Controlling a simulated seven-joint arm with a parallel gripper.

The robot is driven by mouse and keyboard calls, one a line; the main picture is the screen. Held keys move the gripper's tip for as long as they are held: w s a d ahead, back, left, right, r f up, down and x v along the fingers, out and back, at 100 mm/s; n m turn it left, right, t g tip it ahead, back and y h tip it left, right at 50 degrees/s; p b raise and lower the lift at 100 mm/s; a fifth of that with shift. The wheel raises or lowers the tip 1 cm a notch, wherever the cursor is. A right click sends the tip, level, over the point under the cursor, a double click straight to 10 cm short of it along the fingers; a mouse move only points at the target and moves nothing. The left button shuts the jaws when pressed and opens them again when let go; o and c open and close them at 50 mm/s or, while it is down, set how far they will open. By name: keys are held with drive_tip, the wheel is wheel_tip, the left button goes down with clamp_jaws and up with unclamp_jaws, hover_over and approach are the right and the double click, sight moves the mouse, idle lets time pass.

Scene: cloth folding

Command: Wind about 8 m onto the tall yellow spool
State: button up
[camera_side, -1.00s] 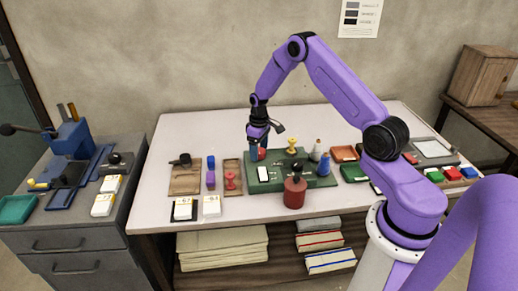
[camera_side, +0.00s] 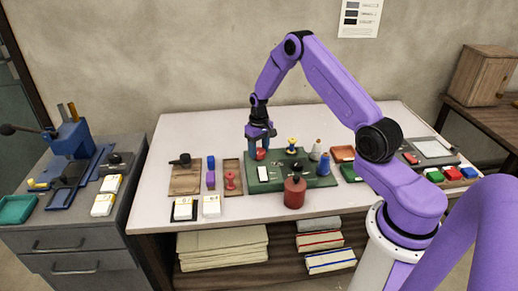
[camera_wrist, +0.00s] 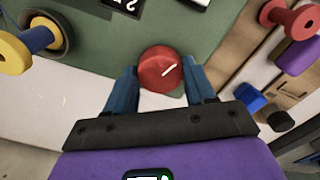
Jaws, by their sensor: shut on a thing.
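My gripper (camera_side: 260,142) points down at the back left corner of the green winding base (camera_side: 250,182). Its blue fingers (camera_wrist: 160,82) are shut on the round red knob (camera_wrist: 158,68), which has a white mark on top pointing to the upper right in the wrist view. The yellow spool (camera_side: 292,147) stands upright on the base to the right of my gripper. In the wrist view the yellow spool (camera_wrist: 38,37) shows blue around its middle. A small dark display (camera_wrist: 124,5) is cut off at the top of the wrist view, its reading unclear.
A red spool (camera_side: 230,179) stands in a wooden tray left of the base. Purple (camera_side: 210,180) and blue (camera_side: 211,162) pieces stand beside it. A dark red container (camera_side: 294,192) stands at the front. The table behind is clear.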

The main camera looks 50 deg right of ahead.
sight(259, 151)
drive_tip(key=m, duration=0.5)
idle(0.5)
drive_tip(key=o, duration=1)
drive_tip(key=shift+o, duration=0.2)
drive_tip(key=shift+r, duration=0.1)
wheel_tip(259, 151, up, 17)
drive_tip(key=shift+r, duration=0.15)
idle(0.3)
